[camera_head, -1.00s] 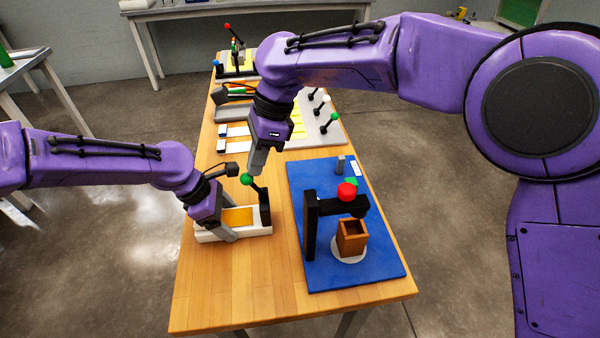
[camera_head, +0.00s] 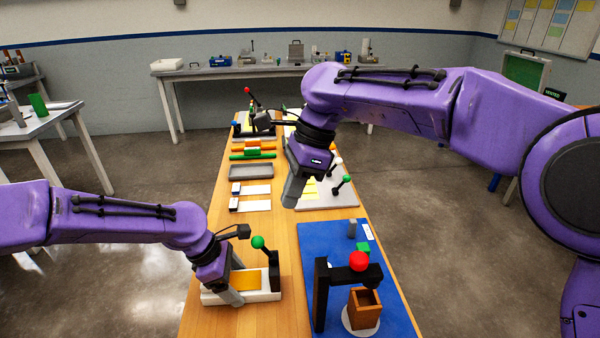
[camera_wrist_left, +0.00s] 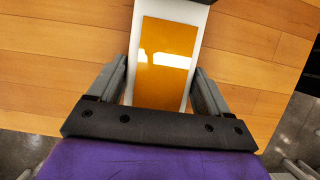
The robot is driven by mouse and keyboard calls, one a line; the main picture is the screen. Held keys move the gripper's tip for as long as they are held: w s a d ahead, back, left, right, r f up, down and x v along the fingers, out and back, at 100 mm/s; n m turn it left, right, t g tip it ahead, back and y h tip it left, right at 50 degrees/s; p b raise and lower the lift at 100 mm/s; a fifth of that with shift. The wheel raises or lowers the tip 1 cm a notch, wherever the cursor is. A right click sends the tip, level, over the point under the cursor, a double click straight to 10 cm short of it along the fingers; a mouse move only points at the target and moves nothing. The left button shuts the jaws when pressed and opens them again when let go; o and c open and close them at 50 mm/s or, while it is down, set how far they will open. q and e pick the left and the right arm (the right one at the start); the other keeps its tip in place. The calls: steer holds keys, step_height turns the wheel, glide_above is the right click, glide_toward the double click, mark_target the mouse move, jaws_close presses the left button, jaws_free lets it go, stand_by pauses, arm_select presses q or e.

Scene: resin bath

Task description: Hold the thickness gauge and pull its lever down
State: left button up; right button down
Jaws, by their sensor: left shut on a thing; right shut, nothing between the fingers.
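The thickness gauge is the white base (camera_head: 265,294) with an orange-yellow plate (camera_head: 246,281), a black post (camera_head: 274,270) and a lever with a green ball knob (camera_head: 258,242). The lever slants up and left from the post, its knob raised. My left gripper (camera_head: 236,285) is shut on the white base, one finger along each side. In the left wrist view the fingers flank the base (camera_wrist_left: 196,48) and plate (camera_wrist_left: 165,70); the lever is out of sight there. My right gripper (camera_head: 292,195) is shut and empty, above the table beyond the knob, apart from it.
To the right, a blue board (camera_head: 310,240) carries a black press frame (camera_head: 320,295) with a red knob (camera_head: 359,261) and a brown box (camera_head: 364,308). Behind are white strips (camera_head: 255,189), a grey tray (camera_head: 251,171) and a grey board with levers (camera_head: 343,199).

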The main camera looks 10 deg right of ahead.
arm_select(q)
steer(key=shift+a, duration=0.1)
arm_select(e)
steer(key=v, duration=0.5)
steer(key=shift+a+r, duration=0.2)
steer(key=shift+a, duration=0.05)
arm_select(q)
steer(key=o, duration=1.2)
